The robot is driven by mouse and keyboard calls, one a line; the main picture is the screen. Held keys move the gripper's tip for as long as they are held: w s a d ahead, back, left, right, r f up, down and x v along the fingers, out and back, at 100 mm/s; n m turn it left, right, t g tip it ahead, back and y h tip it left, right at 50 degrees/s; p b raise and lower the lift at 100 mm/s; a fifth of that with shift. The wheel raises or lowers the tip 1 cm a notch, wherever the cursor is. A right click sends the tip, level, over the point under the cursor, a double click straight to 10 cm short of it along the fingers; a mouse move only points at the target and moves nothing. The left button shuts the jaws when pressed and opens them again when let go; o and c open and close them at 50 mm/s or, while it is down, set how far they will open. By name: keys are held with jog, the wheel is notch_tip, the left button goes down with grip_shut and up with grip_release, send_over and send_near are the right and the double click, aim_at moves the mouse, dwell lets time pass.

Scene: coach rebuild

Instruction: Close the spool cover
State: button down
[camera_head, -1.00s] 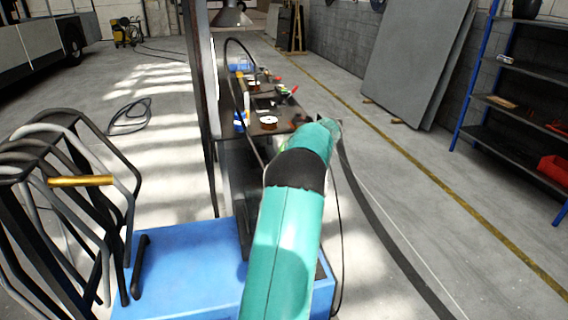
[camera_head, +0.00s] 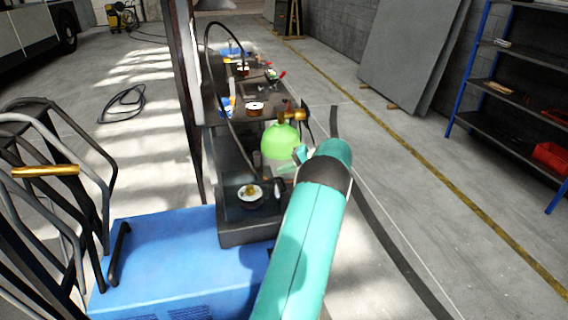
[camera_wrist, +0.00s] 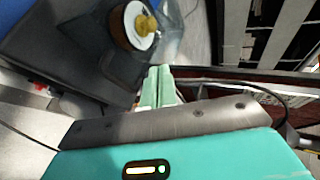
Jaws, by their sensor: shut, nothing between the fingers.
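The wire spool (camera_head: 250,193), with a white face and a brass-coloured hub, sits uncovered in a dark housing (camera_head: 248,234) on the blue machine. It also shows at the top of the wrist view (camera_wrist: 142,27). A smoky, see-through surface (camera_wrist: 178,42) beside the spool in the wrist view may be part of the cover; its edges and hinge are unclear. My gripper (camera_head: 300,155) is beyond and right of the spool in the head view. Its pale green fingers in the wrist view (camera_wrist: 158,86) are together and empty, apart from the spool.
The blue machine (camera_head: 165,255) fills the lower left, beside dark bent tubes (camera_head: 60,190). A green gas bottle (camera_head: 281,141) with a brass valve stands close behind my gripper. A cluttered dark bench (camera_head: 232,108) runs beyond. Open floor lies to the right.

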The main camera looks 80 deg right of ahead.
aim_at(284, 184)
jog(key=shift+t+y, duration=0.3)
jog(key=shift+t, duration=0.5)
jog(key=f, duration=0.1)
jog(key=s+f, duration=0.1)
jog(key=f, duration=0.1)
jog(key=d+f, duration=0.1)
jog(key=f, duration=0.1)
jog(key=shift+s, duration=0.3)
jog(key=shift+s+d+f, duration=0.1)
jog(key=shift+s+f, duration=0.2)
jog(key=shift+f, duration=0.55)
